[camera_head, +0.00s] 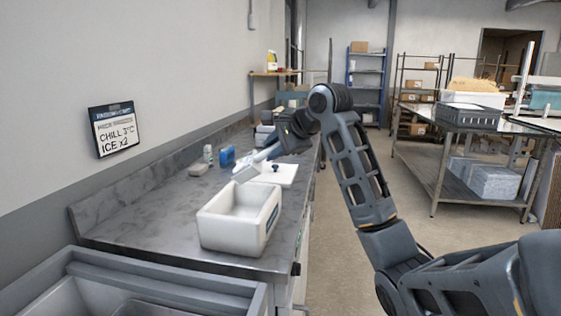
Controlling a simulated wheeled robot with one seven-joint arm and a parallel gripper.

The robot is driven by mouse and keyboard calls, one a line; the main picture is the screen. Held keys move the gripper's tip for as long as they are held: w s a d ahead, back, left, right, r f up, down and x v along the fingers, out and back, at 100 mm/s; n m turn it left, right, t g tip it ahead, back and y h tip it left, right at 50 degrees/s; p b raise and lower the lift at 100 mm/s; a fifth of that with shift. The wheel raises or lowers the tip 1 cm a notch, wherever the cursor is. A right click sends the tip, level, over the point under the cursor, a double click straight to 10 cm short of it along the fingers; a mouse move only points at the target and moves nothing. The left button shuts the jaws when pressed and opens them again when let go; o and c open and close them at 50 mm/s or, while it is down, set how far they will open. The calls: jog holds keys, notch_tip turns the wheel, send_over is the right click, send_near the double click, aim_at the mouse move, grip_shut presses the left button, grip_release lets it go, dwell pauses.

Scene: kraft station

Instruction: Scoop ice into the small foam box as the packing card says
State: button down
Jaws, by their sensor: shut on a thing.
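The small foam box (225,232) is white, open-topped and upright on the grey counter. The part of its inside that I see looks empty, but its full floor is hidden. The packing card (115,129) on the left wall reads "CHILL 3°C" and "ICE x2"; its smaller print is blurred. My gripper (271,153) is beyond the foam box, above the counter. It is shut on a pale scoop-like tool (248,160), which points down and left. Whether the tool carries any ice is too small to tell. I make out no ice.
A grey open bin (165,283) is at the lower left, its contents unclear. A white board (283,174), a blue item (227,156) and a small bottle (208,155) are farther along the counter. A steel table (452,182) stands to the right, across open floor.

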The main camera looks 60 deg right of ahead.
jog(key=r+p, duration=0.1)
jog(key=p, duration=0.2)
jog(key=shift+w+r, duration=0.1)
jog(key=shift+w, duration=0.1)
jog(key=m+p, duration=0.1)
jog(key=p, duration=0.1)
jog(key=s+m+y+p, duration=0.1)
jog(key=m+p, duration=0.1)
jog(key=shift+s+d+t, duration=0.2)
jog(key=shift+d+t, duration=0.15)
jog(key=shift+t, duration=0.05)
jog(key=shift+s+d+f+m, duration=0.1)
jog(key=shift+s+f+m, duration=0.15)
jog(key=shift+m, duration=0.35)
jog(key=shift+s+d+m+t, duration=0.25)
jog(key=shift+m+t, duration=0.1)
jog(key=shift+m, duration=0.25)
jog(key=shift+s+d+m+t, duration=0.1)
jog(key=shift+s+m+t, duration=0.2)
jog(key=shift+m, duration=0.3)
jog(key=shift+w, duration=0.1)
